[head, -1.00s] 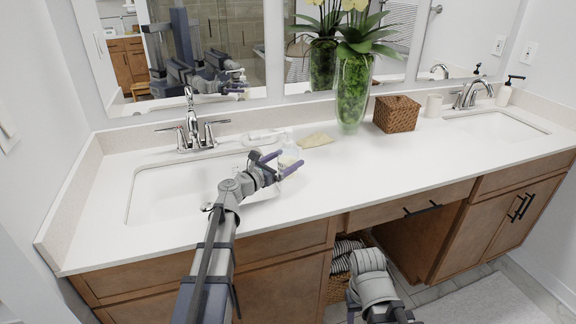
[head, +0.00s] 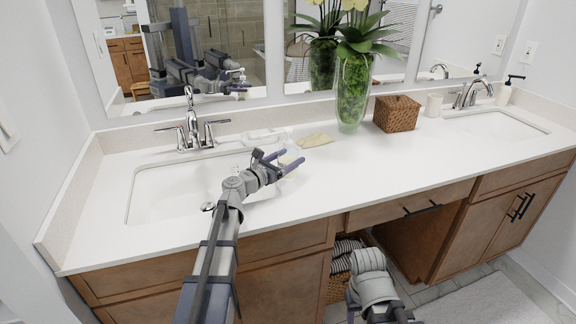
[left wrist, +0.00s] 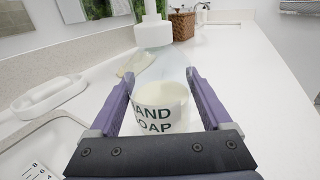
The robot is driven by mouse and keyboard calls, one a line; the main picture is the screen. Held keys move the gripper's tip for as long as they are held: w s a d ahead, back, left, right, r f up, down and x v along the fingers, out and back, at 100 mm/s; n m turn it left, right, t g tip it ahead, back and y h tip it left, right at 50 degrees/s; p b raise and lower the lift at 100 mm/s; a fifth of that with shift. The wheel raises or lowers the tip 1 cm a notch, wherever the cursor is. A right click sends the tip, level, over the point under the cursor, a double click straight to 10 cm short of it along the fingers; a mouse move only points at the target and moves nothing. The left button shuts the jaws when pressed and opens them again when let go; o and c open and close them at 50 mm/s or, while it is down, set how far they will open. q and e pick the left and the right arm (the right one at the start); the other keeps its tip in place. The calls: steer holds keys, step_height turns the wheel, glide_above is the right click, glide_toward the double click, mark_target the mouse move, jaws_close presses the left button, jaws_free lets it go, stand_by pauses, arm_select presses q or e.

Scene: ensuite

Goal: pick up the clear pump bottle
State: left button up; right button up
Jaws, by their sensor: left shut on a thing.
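The clear pump bottle (left wrist: 160,108) has a white pump top and a white label reading "HAND SOAP" in the left wrist view. It stands upright between the two purple fingers of my left gripper (left wrist: 162,95), which is shut on it. In the head view the bottle (head: 290,168) is faint and partly hidden behind my left gripper (head: 284,160), over the counter right of the left sink. I cannot tell whether its base touches the counter. My right arm shows low in the head view, but its fingertips are not visible.
A white soap dish (head: 264,135) and a folded beige cloth (head: 314,140) lie behind the bottle. A glass vase of orchids (head: 353,95) and a wicker box (head: 397,113) stand further right. The left sink (head: 160,190) is beside my left arm. The counter front right is clear.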

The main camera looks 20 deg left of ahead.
mark_target(285, 131)
arm_select(q)
jaws_close()
steer(key=shift+r, duration=0.1)
step_height(285, 131, up, 10)
steer(key=p, duration=1)
